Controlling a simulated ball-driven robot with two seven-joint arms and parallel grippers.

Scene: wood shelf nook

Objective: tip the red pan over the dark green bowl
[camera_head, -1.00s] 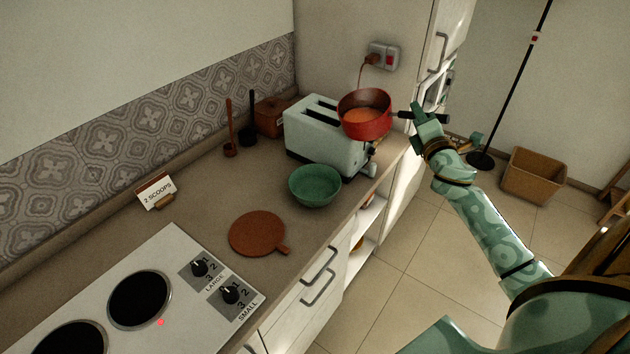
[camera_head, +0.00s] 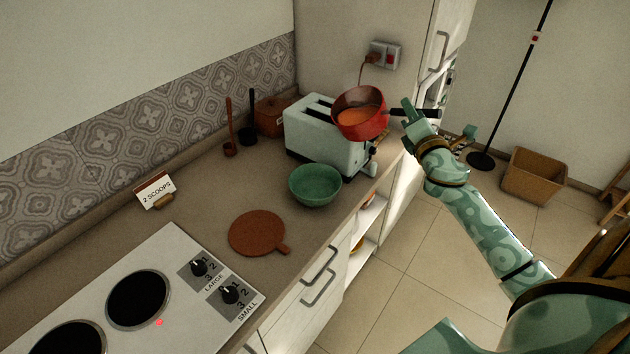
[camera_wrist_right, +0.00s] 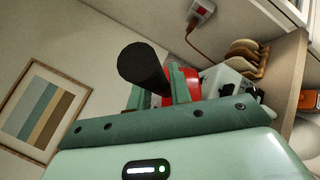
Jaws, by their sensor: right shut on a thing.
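The red pan (camera_head: 364,128) holds orange contents and is in the air, in front of the toaster and above and to the right of the dark green bowl (camera_head: 315,192). The pan leans slightly toward the left. My right gripper (camera_head: 408,113) is shut on the pan's black handle. In the right wrist view the dark handle (camera_wrist_right: 143,66) sits between the fingers, with part of the red pan (camera_wrist_right: 182,82) beyond. The bowl stands upright on the counter, and no contents show in it. My left gripper is not in view.
A pale toaster (camera_head: 309,137) stands close behind the pan and bowl. A round brown board (camera_head: 257,233) and a hob (camera_head: 175,285) with a small red light lie nearer. A "2 SCOOPS" card (camera_head: 154,190) stands by the tiled wall.

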